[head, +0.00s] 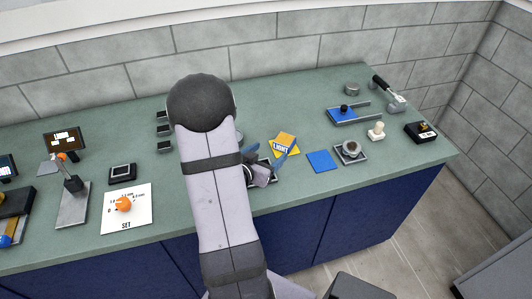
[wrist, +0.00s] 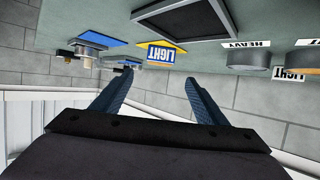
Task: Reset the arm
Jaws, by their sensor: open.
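My gripper (head: 267,159) is over the green bench, partly hidden behind my own arm in the head view. In the wrist view its two blue fingers stand apart with nothing between them, so my gripper (wrist: 159,76) is open and empty. I cannot tell the exact height of the fingers above the bench.
A blue square (head: 321,161) and a round part on a square base (head: 351,150) lie to the right. Farther back are a blue tray (head: 342,117) and a black box (head: 420,132). At left, an orange knob (head: 124,203) sits on a white "SET" plate (head: 141,218).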

